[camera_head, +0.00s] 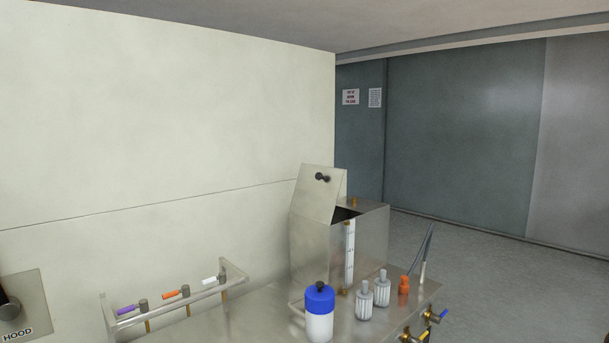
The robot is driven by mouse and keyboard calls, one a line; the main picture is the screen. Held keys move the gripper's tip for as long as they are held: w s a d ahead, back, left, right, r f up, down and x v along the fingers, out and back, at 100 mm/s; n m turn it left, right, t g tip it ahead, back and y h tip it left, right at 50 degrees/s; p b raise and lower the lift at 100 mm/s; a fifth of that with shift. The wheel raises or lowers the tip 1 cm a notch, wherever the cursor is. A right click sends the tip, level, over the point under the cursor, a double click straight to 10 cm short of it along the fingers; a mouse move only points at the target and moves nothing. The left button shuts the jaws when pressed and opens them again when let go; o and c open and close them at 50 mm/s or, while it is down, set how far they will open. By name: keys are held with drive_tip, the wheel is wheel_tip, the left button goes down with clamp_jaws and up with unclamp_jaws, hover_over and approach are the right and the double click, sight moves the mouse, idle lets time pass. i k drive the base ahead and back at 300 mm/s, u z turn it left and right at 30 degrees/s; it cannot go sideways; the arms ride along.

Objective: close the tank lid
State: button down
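The tank (314,248) is a steel box on the steel bench, right of the picture's middle. Its lid (318,195) stands raised and tilted at the left side of the top, with a black knob (322,177) on its face. A dark opening shows to the right of the lid. A sight gauge with markings (350,255) runs down the tank's front. My gripper is not in view.
In front of the tank on the bench (262,312) stand a blue-capped white bottle (319,325), two grey ribbed bottles (365,300) and an orange item (404,285). A rail with coloured valve handles (175,294) is at left. Valves (428,316) jut from the bench's right edge.

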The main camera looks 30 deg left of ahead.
sight(316, 192)
drive_tip(key=u, duration=0.5)
drive_tip(key=i, duration=0.6)
drive_tip(key=u, duration=0.65)
